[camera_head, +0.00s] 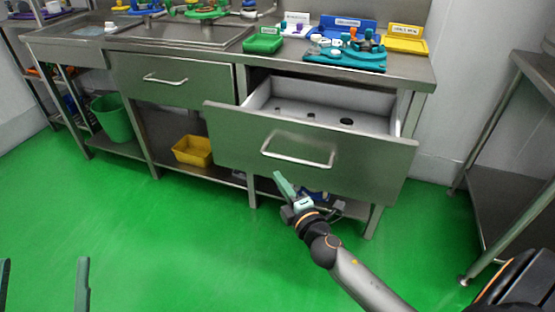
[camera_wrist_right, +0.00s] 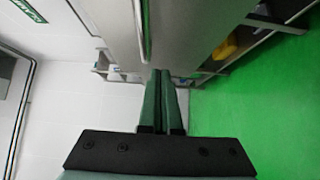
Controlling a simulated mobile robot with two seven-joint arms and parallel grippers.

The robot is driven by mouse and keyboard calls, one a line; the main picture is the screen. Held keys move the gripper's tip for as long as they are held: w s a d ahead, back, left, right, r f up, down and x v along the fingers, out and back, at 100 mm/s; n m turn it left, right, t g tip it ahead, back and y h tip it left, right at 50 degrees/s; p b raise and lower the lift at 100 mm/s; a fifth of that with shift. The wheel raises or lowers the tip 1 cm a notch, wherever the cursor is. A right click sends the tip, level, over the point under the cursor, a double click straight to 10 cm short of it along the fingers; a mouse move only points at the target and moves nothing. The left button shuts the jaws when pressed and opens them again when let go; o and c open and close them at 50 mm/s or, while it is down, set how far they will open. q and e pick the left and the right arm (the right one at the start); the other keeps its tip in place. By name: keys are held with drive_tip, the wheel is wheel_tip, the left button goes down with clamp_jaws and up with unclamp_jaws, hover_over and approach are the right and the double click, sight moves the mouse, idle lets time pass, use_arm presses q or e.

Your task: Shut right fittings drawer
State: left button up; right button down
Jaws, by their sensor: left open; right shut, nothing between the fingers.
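The right fittings drawer (camera_head: 355,155) is pulled far out of the steel bench. Its grey interior shows a few small dark round pieces. Its bar handle (camera_head: 297,158) faces me. My right gripper (camera_head: 279,178) is shut and empty, just in front of and below the handle, near the drawer front's lower edge. I cannot tell if it touches. The right wrist view shows its closed fingers (camera_wrist_right: 162,85) with the drawer front (camera_wrist_right: 110,25) beyond. My left gripper (camera_head: 43,280) is open and empty above the floor at lower left.
The left drawer (camera_head: 170,80) is shut. The benchtop holds a green bin (camera_head: 263,43), a teal tray (camera_head: 345,60) and blue and yellow bins. A yellow crate (camera_head: 192,151) and green bucket (camera_head: 113,118) are below. Another steel table (camera_head: 510,190) stands at right. The green floor in front is clear.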

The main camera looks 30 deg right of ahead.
sight(272, 151)
drive_tip(key=w+d, duration=0.1)
drive_tip(key=w, duration=0.1)
drive_tip(key=w+d, duration=0.1)
drive_tip(key=w, duration=0.4)
drive_tip(key=shift+d+b, duration=0.3)
drive_tip(key=shift+d, duration=0.1)
use_arm(q)
drive_tip(key=shift+s+d+r+m+h, duration=0.1)
drive_tip(key=shift+s+r+m+h, duration=0.35)
drive_tip(key=shift+r+h, duration=0.25)
drive_tip(key=shift+s+d+r+m+h, duration=0.1)
drive_tip(key=shift+s+r+m+h, duration=0.25)
drive_tip(key=shift+s+r+h, duration=0.35)
use_arm(e)
drive_tip(key=shift+w+d, duration=0.15)
drive_tip(key=shift+d, duration=0.15)
use_arm(q)
drive_tip(key=shift+w+r, duration=0.15)
drive_tip(key=shift+w, duration=0.05)
use_arm(e)
drive_tip(key=shift+w, duration=0.1)
